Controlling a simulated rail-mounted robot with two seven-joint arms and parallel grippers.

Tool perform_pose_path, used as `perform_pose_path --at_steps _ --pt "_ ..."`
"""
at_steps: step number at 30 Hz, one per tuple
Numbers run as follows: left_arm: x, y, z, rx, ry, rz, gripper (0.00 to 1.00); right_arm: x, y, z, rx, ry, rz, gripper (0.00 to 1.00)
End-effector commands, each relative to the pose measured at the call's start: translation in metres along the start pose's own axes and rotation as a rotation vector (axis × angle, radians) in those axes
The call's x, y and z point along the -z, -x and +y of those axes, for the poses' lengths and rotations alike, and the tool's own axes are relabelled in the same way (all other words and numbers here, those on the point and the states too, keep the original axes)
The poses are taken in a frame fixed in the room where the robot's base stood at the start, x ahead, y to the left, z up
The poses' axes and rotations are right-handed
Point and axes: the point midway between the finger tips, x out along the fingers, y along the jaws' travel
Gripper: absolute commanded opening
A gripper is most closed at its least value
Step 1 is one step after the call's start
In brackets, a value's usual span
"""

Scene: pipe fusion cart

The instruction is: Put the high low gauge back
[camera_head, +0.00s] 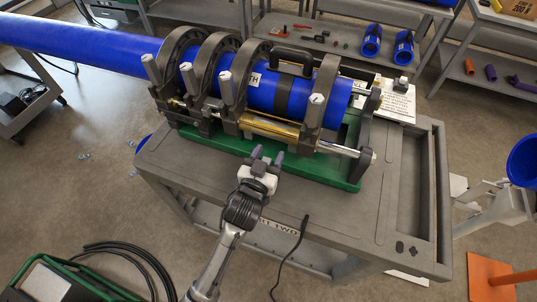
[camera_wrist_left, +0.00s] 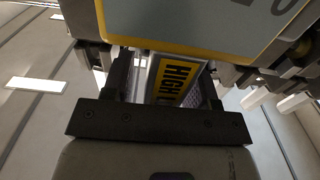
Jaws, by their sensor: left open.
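My left gripper (camera_head: 268,157) is open in the head view, at the front of the cart just short of the green base of the fusion machine. In the left wrist view its two dark fingers (camera_wrist_left: 160,80) stand apart. Between and beyond them is a yellow label (camera_wrist_left: 177,80) with black letters reading "HIGH L", the rest cut off; I take it for the high low gauge. I cannot tell whether the fingers touch it. A grey panel with a yellow border (camera_wrist_left: 190,42) fills the top of that view. I cannot make out the gauge in the head view. My right gripper is not in view.
The fusion machine's dark clamps (camera_head: 232,85) hold a blue pipe (camera_head: 85,45). A white board with a knob (camera_head: 397,103) stands at its right. The grey cart top (camera_head: 385,165) is bare at front right. A black cable (camera_head: 290,255) hangs in front.

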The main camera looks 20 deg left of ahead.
Motion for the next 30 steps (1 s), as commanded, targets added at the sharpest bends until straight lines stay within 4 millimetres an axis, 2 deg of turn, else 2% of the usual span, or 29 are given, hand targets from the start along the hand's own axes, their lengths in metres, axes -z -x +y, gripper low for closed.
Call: perform_pose_path --at_steps 6,8,21,30 --pt "0.004 0.001 0.0 0.0 -0.001 0.0 0.53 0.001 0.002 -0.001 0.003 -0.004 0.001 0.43" --pt "0.003 0.007 0.0 0.0 0.0 -0.002 0.53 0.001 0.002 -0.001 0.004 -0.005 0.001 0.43" --pt "0.003 0.085 0.0 0.0 0.002 -0.003 0.53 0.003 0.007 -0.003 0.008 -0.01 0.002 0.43" --pt "0.003 0.115 0.0 0.001 0.0 -0.001 0.53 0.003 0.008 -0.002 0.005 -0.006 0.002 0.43"
